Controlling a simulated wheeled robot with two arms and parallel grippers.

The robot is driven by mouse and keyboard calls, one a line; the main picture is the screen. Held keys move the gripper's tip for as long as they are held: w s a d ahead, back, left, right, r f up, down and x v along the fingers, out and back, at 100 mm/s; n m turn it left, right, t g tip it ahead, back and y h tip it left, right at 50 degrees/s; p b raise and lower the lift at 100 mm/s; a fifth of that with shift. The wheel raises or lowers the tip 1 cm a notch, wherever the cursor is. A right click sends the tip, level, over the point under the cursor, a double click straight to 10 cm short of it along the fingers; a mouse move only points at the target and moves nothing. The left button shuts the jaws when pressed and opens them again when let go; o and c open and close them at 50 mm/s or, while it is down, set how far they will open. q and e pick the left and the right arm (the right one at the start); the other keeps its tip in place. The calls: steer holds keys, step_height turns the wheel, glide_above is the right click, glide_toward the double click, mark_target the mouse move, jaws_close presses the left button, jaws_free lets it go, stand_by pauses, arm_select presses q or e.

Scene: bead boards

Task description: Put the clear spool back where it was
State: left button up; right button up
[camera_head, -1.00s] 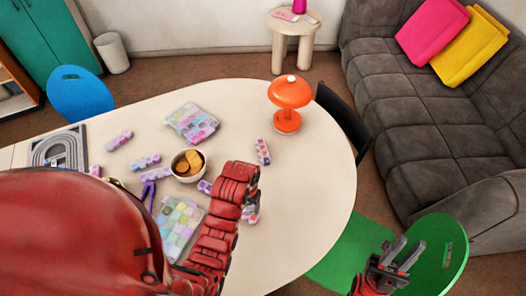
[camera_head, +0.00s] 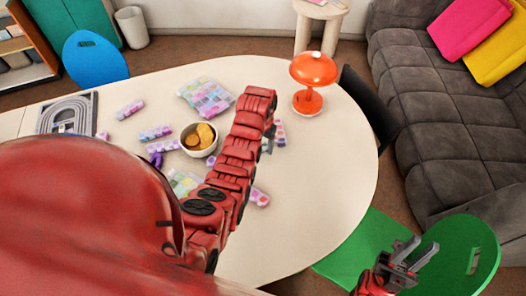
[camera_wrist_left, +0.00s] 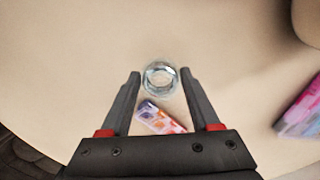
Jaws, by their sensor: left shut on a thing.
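The clear spool (camera_wrist_left: 160,79) is a round, ring-shaped, see-through piece. In the left wrist view it sits between the tips of my left gripper (camera_wrist_left: 161,74), which is shut on it. In the head view my left gripper (camera_head: 268,142) is over the right part of the table, near the orange lamp and a bead strip (camera_head: 280,133); the spool is hidden there by my arm. My right gripper (camera_head: 403,258) is empty with its fingers apart, beyond the table's edge by the green chair.
The orange lamp (camera_head: 311,82) stands beyond my left gripper. A bowl (camera_head: 198,139) of snacks, a bead case (camera_head: 206,96) and several bead strips lie left of my arm. A strip (camera_wrist_left: 162,118) lies below the fingers in the wrist view. The table's right end is clear.

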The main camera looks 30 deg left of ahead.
mark_target(263, 150)
arm_select(q)
steer(key=shift+w+a, duration=0.2)
steer(key=shift+w, duration=0.15)
steer(key=shift+f+p, duration=0.25)
steer(key=shift+p, duration=0.15)
step_height(263, 150, down, 2)
steer(key=shift+f+p, duration=0.1)
steer(key=shift+p, duration=0.4)
steer(key=shift+f, duration=0.45)
steer(key=o, duration=1.4)
steer(key=shift+f, duration=0.1)
steer(key=shift+o, duration=0.2)
